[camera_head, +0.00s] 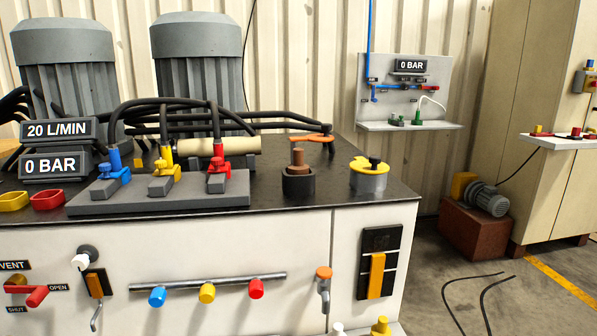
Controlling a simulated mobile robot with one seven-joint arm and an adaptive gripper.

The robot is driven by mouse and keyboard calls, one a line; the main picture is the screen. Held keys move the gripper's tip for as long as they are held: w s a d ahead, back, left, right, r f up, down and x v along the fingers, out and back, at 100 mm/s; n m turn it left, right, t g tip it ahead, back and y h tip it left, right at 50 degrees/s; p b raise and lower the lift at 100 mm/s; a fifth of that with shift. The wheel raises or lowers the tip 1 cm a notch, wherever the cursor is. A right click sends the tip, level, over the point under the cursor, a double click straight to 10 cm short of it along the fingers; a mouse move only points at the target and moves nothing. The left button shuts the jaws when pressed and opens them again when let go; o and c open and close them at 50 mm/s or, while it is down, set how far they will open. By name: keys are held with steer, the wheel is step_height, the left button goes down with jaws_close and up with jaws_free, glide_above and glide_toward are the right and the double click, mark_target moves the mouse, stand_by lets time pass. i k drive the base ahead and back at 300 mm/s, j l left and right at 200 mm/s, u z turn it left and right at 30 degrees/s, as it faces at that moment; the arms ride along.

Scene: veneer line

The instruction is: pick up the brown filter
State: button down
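A brown stepped piece (298,166), which looks like the brown filter, stands upright in a dark round cup (299,187) on the dark bench top. Its lower end is hidden inside the cup. My gripper is not in view.
A grey pot with a yellow top and black knob (369,180) stands right of the cup. An orange tool (312,138) and a beige cylinder (217,146) lie behind. A valve block (160,193) with blue, yellow and red fittings and black hoses stands left. The front right top is clear.

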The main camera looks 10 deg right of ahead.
mark_target(297, 167)
steer(key=i+j, duration=0.25)
steer(key=i, duration=0.2)
steer(key=i+j+z, duration=0.15)
steer(key=i, duration=0.35)
steer(key=j, duration=0.1)
